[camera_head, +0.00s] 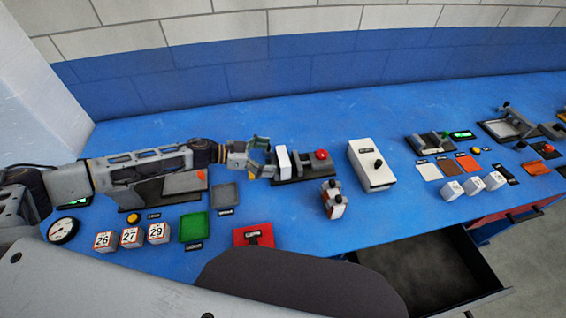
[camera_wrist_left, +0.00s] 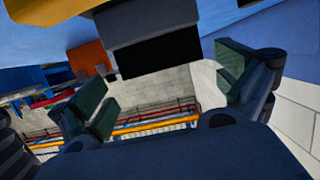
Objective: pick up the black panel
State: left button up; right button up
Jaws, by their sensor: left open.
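My left gripper (camera_head: 262,158) reaches in from the left, low over the blue table, with its jaws open and empty. It is just left of a white block (camera_head: 284,161) on a fixture with a black base and a red knob (camera_head: 321,155). In the left wrist view my open fingers (camera_wrist_left: 170,95) show green pads, one on each side. A black flat-faced piece (camera_wrist_left: 160,52) with a grey edge shows between and above them, apart from both pads. I cannot tell whether it is the black panel. I see no clear loose black panel in the head view. My right gripper is out of view.
Green (camera_head: 193,226), grey (camera_head: 223,196) and red (camera_head: 245,240) plates lie in front, beside numbered cubes (camera_head: 131,237). An open drawer (camera_head: 430,270) juts out at the front.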

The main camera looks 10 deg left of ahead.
aim_at(280, 156)
pick_arm(q)
jog(key=shift+w+d, duration=0.45)
jog(key=shift+d, duration=0.3)
jog(key=shift+w+d+f, duration=0.2)
jog(key=shift+d+f, duration=0.1)
jog(key=shift+d, duration=0.3)
jog(key=shift+w+d+f, duration=0.1)
jog(key=shift+w+d, duration=0.05)
jog(key=shift+d, duration=0.1)
jog(key=shift+c, duration=0.3)
jog(key=c, duration=0.7)
jog(key=shift+c, duration=0.2)
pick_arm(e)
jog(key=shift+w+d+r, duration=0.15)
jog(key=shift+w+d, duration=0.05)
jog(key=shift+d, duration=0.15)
